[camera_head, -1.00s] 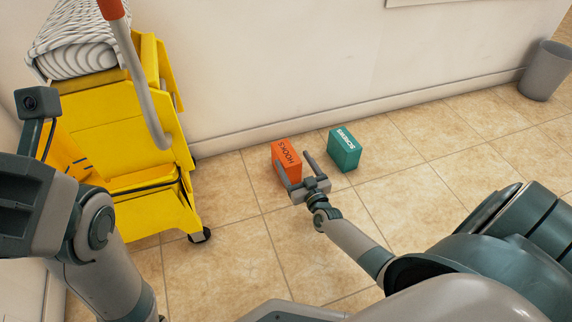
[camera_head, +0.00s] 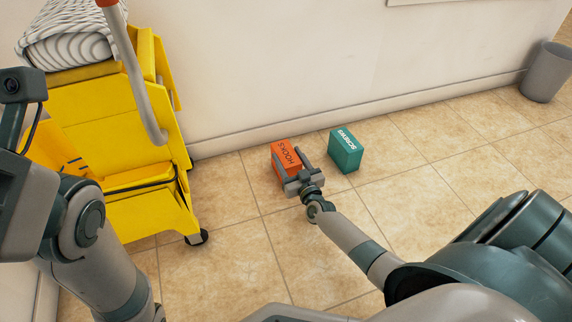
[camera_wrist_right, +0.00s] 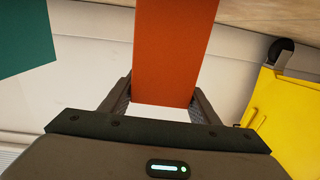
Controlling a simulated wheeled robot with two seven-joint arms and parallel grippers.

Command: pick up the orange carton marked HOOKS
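The orange carton marked HOOKS (camera_head: 284,154) stands on the tiled floor near the wall. My right gripper (camera_head: 287,163) is at the carton, with its fingers apart on either side of it. In the right wrist view the carton (camera_wrist_right: 173,50) reaches down between the two fingers (camera_wrist_right: 160,98), with a small gap showing beside it. My left arm shows at the left edge of the head view; its gripper's fingers are not visible.
A teal carton marked SCREWS (camera_head: 345,151) stands just right of the orange one. A yellow mop wringer cart (camera_head: 120,130) stands at the left, with a caster near the floor. A grey bin (camera_head: 545,72) is at the far right. The floor between is clear.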

